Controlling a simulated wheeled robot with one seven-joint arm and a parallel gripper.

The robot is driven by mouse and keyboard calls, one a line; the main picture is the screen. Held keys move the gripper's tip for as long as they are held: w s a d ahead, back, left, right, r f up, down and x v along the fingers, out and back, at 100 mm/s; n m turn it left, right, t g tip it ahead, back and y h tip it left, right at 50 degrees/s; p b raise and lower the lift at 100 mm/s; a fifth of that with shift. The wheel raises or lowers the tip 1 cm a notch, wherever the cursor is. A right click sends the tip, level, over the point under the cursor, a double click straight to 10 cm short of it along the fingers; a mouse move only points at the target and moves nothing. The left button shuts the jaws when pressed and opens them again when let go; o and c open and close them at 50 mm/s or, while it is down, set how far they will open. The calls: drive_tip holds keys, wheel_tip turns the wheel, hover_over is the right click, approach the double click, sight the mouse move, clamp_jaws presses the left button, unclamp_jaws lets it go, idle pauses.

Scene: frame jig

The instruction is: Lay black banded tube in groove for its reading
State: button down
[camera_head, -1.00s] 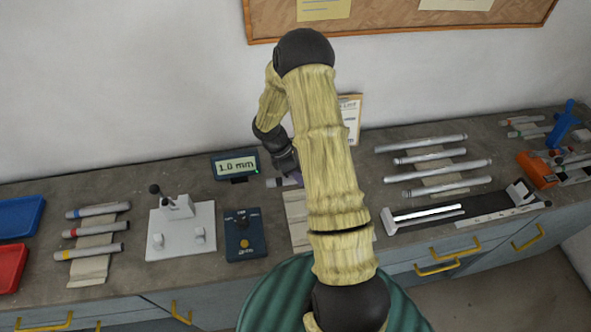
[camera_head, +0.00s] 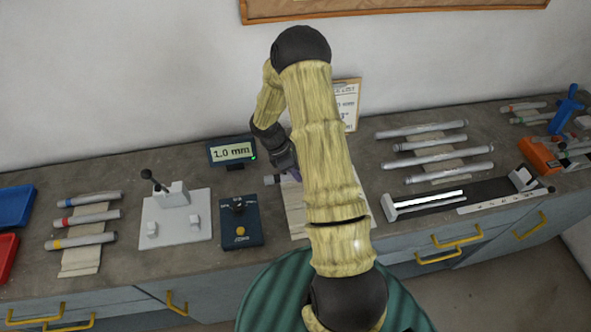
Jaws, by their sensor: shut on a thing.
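My gripper (camera_head: 284,170) is low over the middle of the bench, mostly hidden behind my own arm. It is shut on a grey tube (camera_head: 271,180), whose left end shows beside the fingers. A purplish patch shows just right of the fingers. No black band can be made out; the arm hides the rest. A white fixture (camera_head: 175,230) with two small white blocks and a black-knobbed lever stands to the left, with no tube across its blocks. The display (camera_head: 232,152) behind reads 1.0 mm.
Tubes with blue, red and yellow bands (camera_head: 85,220) lie on a cloth at left, near blue and red trays. A dark blue control box (camera_head: 240,226) stands right of the fixture. Several long grey tubes (camera_head: 425,148) and a black rail (camera_head: 475,197) lie at right.

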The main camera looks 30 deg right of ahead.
drive_tip(key=shift+w+f+b, duration=0.1)
drive_tip(key=shift+f+b, duration=0.8)
drive_tip(key=shift+f, duration=0.7)
drive_tip(key=shift+s+f, duration=0.15)
drive_tip(key=shift+s, duration=0.05)
drive_tip(key=c, duration=1.4)
unclamp_jaws()
drive_tip(key=shift+c, duration=0.2)
drive_tip(key=o, duration=0.3)
drive_tip(key=shift+s+a, duration=0.15)
drive_tip(key=shift+s, duration=0.05)
drive_tip(key=shift+o, duration=0.2)
drive_tip(key=shift+w, duration=0.1)
